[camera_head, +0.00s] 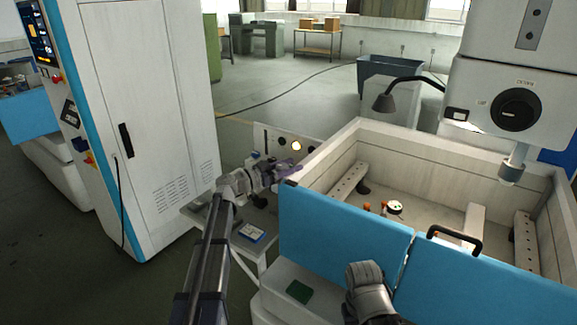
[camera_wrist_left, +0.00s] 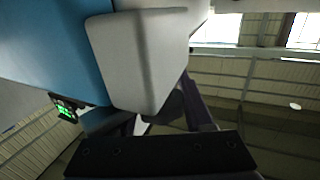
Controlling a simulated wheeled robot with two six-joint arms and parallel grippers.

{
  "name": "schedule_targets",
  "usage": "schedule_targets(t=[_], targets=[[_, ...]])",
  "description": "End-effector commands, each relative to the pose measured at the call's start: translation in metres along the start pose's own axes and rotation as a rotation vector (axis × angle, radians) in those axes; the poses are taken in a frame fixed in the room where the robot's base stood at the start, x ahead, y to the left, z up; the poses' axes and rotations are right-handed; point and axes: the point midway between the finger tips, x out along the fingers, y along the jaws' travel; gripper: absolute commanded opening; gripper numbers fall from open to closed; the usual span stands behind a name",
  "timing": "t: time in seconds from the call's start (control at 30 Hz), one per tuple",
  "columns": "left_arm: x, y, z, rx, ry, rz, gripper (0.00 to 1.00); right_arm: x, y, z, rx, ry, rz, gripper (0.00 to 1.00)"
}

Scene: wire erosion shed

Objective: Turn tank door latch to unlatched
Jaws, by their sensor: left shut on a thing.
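The machine's tank has a blue front door (camera_head: 335,235), which stands upright. A small dark piece, which looks like the tank door latch (camera_head: 290,183), sits at the door's upper left corner. My left gripper (camera_head: 286,169) is at this corner, shut on what appears to be the latch; its fingers and the tank's edge hide most of the grip. In the left wrist view, a light grey block (camera_wrist_left: 145,60) and a blue panel (camera_wrist_left: 50,45) fill the upper left, close to the dark fingers. The latch's exact angle cannot be read.
A white cabinet (camera_head: 150,100) stands left of my left arm. A small table (camera_head: 245,235) is below that arm. The tank's inside holds rails and small fixtures. A black handle (camera_head: 455,240) is on the front's right part.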

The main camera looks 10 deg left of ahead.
Motion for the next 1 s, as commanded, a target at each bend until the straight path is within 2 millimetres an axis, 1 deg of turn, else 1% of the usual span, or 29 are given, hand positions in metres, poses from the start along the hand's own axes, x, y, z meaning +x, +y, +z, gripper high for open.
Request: schedule_targets(t=[0.03,0.3,0.5,0.73,1.0], targets=[[0.003,-0.006,-0.002,-0.004,0.006,0.037,0.0,-0.001,0.0,0.0,0.0,0.0,0.0,0.0],[0.002,0.001,-0.002,-0.004,0.007,0.231,0.0,-0.001,0.0,0.0,0.0,0.0,0.0,0.0],[0.001,0.005,-0.003,-0.004,0.008,0.325,0.0,-0.001,0.0,0.0,0.0,0.0,0.0,0.0],[0.0,0.008,-0.003,-0.004,0.008,0.38,0.0,-0.001,0.0,0.0,0.0,0.0,0.0,0.0],[-0.001,0.009,-0.002,-0.004,0.008,0.393,0.0,-0.001,0.0,0.0,0.0,0.0,0.0,0.0]])
